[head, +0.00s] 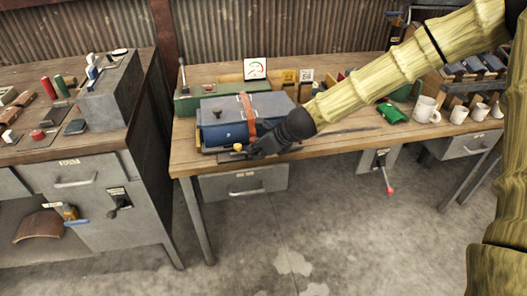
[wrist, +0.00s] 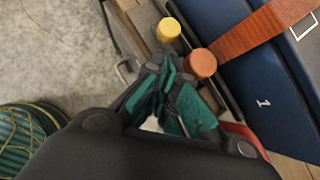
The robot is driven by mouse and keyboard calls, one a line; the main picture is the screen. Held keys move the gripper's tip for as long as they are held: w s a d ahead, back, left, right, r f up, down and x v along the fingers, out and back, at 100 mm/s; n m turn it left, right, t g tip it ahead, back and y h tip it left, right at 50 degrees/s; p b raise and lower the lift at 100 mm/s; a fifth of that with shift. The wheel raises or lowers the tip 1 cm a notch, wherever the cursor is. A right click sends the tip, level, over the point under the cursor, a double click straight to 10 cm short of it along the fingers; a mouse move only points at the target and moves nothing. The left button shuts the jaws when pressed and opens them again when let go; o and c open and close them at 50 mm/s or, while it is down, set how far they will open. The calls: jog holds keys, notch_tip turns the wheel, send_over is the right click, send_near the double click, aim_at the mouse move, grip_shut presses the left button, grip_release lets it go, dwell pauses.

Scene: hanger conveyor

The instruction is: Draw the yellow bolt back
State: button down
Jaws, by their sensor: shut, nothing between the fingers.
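The yellow bolt's round knob (wrist: 168,28) shows in the wrist view just beyond my fingertips, at the front of the blue case. In the head view the yellow knob (head: 238,147) sits at the bench's front edge, left of my gripper (head: 256,151). In the wrist view my gripper (wrist: 166,76) is shut and empty, its green-padded fingers together. The fingertips lie between the yellow knob and an orange knob (wrist: 203,63); I cannot tell whether they touch either. The bolt's shaft is not clearly visible.
The blue case (head: 223,133) with an orange strap (head: 248,115) stands behind the knobs on the wooden bench (head: 186,157). A drawer (head: 243,182) is below. Mugs (head: 426,108) stand to the right. The floor in front is clear.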

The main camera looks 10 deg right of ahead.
aim_at(237, 152)
jog(key=shift+w+a+f, duration=0.1)
jog(key=shift+w+a, duration=0.6)
jog(key=shift+w, duration=0.05)
jog(key=shift+a, duration=0.15)
jog(key=a, duration=0.4)
jog(key=shift+a, duration=0.4)
jog(key=shift+s+d+p, duration=0.3)
jog(key=shift+s, duration=0.1)
jog(key=s+d+f+p+v, duration=0.1)
jog(key=v, duration=1.1)
jog(key=shift+s+d, duration=0.1)
